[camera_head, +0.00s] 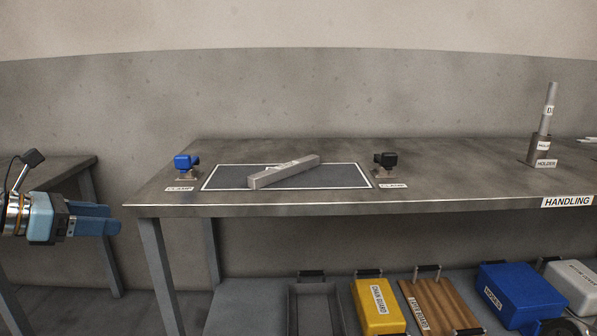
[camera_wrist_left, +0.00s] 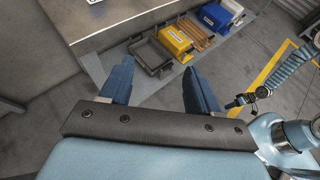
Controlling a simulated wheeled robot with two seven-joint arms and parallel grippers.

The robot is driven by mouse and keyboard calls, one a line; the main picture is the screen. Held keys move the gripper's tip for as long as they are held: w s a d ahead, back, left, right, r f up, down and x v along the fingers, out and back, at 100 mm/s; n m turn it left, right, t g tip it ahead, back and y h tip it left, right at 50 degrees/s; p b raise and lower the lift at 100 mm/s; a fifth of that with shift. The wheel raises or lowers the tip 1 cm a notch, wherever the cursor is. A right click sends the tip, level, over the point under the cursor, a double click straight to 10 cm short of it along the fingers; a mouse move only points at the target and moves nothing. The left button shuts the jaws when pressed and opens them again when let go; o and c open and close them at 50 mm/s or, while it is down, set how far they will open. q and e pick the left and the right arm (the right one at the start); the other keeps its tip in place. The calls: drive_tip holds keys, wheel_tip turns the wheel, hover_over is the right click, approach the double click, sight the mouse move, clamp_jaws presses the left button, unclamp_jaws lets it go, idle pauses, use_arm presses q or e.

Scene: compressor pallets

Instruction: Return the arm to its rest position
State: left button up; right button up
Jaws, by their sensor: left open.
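My left gripper (camera_head: 95,222) comes in from the left in the head view, beside the left end of the handling table and apart from it. In the left wrist view its two blue fingers (camera_wrist_left: 160,88) are spread apart with nothing between them.
The handling table (camera_head: 455,188) holds a grey bar (camera_head: 284,172) on a dark mat (camera_head: 228,178), a blue clamp (camera_head: 186,163), a black clamp (camera_head: 385,160) and a holder (camera_head: 538,150). Below are a grey tray (camera_head: 315,308), yellow case (camera_head: 378,307) and blue case (camera_head: 522,297).

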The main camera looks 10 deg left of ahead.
use_arm(q)
drive_tip(key=w+d+f+m+g+y, duration=0.1)
drive_tip(key=w+d+f+m+g, duration=0.15)
drive_tip(key=f, duration=0.85)
drive_tip(key=w+d+f+m+g+y+p, duration=0.1)
drive_tip(key=w+d+f+m+g, duration=0.2)
drive_tip(key=f, duration=0.8)
drive_tip(key=w+d+f+m+g, duration=0.1)
drive_tip(key=w+d+f+m, duration=0.3)
drive_tip(key=f, duration=0.8)
drive_tip(key=s+d+f+m+g+y+p, duration=0.1)
drive_tip(key=s+d+f+m, duration=0.3)
drive_tip(key=d+f, duration=0.3)
drive_tip(key=s+d+f+m+g+y, duration=0.1)
drive_tip(key=s+d+f+m+g, duration=0.1)
drive_tip(key=s+d+f+m, duration=0.5)
drive_tip(key=s+d+f+m+h, duration=0.1)
drive_tip(key=s+d+f+m, duration=0.5)
drive_tip(key=s+d+f, duration=0.1)
drive_tip(key=shift+d+f+g+p, duration=0.35)
drive_tip(key=shift+d+f, duration=0.15)
drive_tip(key=shift+d, duration=0.35)
